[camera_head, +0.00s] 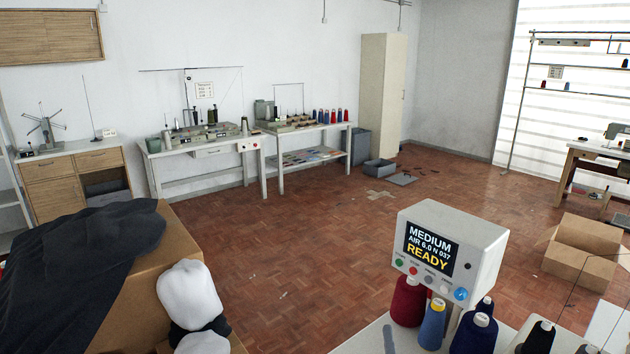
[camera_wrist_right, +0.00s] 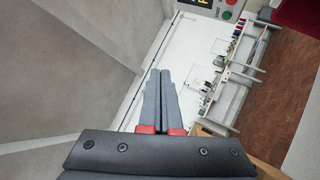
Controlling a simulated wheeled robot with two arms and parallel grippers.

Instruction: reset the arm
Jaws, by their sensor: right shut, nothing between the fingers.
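My right gripper (camera_wrist_right: 160,74) shows in the right wrist view. Its two dark grey fingers with red bases lie side by side, shut, with nothing between them. The fingers point up in the picture, and the room appears tilted behind them. No thing touches the fingers. In the head view I cannot make out either gripper's fingers. My left gripper shows in neither view.
A control box (camera_head: 480,240) reading "MEDIUM, AIR 6.0 N 037, READY" stands at the front right, beside several thread cones (camera_head: 432,322). Dark cloth (camera_head: 75,275) drapes over a cardboard box (camera_head: 165,250) at left. An open carton (camera_head: 583,250) sits on the floor.

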